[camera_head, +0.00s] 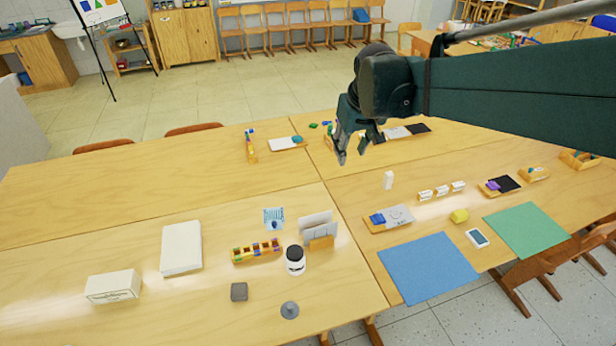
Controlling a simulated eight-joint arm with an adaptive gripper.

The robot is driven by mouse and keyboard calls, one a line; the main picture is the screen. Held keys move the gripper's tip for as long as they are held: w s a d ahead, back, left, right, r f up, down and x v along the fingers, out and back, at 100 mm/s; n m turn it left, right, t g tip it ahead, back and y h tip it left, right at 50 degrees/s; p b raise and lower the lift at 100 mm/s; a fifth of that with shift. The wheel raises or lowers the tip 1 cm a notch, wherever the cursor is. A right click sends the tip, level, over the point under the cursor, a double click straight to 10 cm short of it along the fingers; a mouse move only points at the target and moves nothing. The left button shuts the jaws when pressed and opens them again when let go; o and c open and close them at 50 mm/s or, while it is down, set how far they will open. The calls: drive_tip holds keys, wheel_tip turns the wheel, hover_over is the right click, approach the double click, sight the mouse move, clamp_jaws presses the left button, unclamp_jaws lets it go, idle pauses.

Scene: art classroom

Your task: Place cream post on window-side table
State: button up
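A small white to cream upright block (388,180), the likely cream post, stands on the right-hand near table (440,190). My gripper (352,158) reaches in from the right, above the tables and up and left of this block in the picture. Its fingers point down and are spread apart. I see nothing between them. Several light wood tables are pushed together, including a left near table (350,290) and a left far table (100,190). No window shows, so I cannot tell which table is window-side.
Right of the block stand small labelled blocks (441,191). A grey-and-blue tray (388,218), blue mat (428,268) and green mat (526,230) lie nearer. The left near table holds a white box (113,286), pad (181,248) and jar (295,260). The left far table is mostly clear.

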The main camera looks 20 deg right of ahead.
drive_tip(key=s+a+f+t, duration=0.1)
drive_tip(key=s+a, duration=0.5)
drive_tip(key=s, duration=0.4)
drive_tip(key=s+a+f+t, duration=0.2)
drive_tip(key=s+a, duration=0.4)
drive_tip(key=s, duration=0.4)
drive_tip(key=shift+a+f+y, duration=0.3)
drive_tip(key=shift+y, duration=0.1)
